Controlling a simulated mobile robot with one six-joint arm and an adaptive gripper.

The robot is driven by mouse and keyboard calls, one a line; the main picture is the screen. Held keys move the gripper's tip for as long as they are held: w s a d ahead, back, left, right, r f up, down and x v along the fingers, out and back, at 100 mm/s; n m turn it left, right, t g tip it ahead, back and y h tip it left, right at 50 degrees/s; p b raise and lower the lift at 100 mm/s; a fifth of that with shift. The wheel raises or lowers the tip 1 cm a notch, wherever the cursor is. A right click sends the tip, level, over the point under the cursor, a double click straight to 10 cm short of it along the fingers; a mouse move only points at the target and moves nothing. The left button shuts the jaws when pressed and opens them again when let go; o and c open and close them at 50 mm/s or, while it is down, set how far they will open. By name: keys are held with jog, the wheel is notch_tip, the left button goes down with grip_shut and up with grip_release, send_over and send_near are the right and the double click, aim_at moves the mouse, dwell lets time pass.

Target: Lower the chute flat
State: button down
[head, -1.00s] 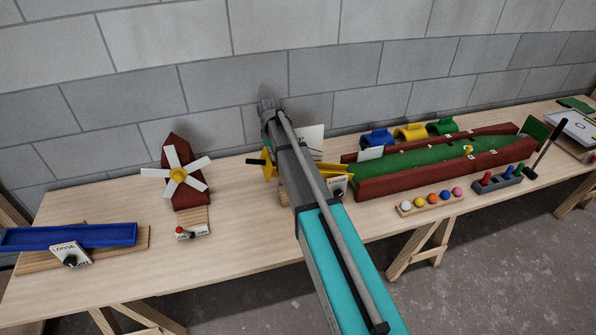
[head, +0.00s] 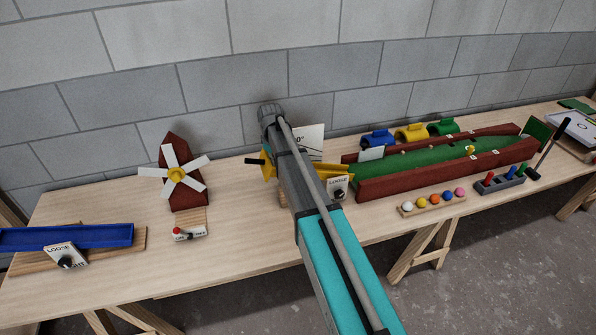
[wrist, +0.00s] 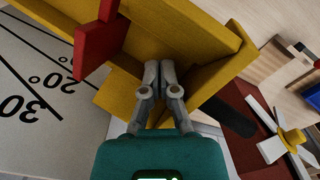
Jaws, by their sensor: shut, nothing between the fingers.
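The yellow chute (head: 268,168) shows on both sides of my arm in the head view; my arm hides its middle. In the wrist view the chute (wrist: 200,35) is a yellow trough with raised walls. A red pointer (wrist: 98,45) stands at its side, over a white angle board (wrist: 35,100) marked 20° and 30°. My gripper (wrist: 160,72) is shut and empty, its tips against or just above the chute's yellow surface; contact is not clear. My arm hides the gripper in the head view. A card marked LOOSE with a black knob (head: 339,193) stands beside the chute.
A windmill (head: 176,178) stands left of the chute, and a blue trough (head: 70,237) with its own LOOSE knob is further left. A green lane with red walls (head: 445,178) and a row of coloured balls (head: 434,202) are to the right. Bare tabletop lies in front.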

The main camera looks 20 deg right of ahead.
jog(key=shift+f+b, duration=6.5)
jog(key=shift+f, duration=0.25)
notch_tip(320, 180, up, 12)
jog(key=p, duration=1.2)
jog(key=s+r+m+p, duration=0.2)
jog(key=s+r+m, duration=0.1)
jog(key=s, duration=1.1)
jog(key=s+r+m+p, duration=0.2)
jog(key=s+m+p, duration=0.1)
jog(key=s, duration=1.2)
jog(key=shift+r, duration=0.4)
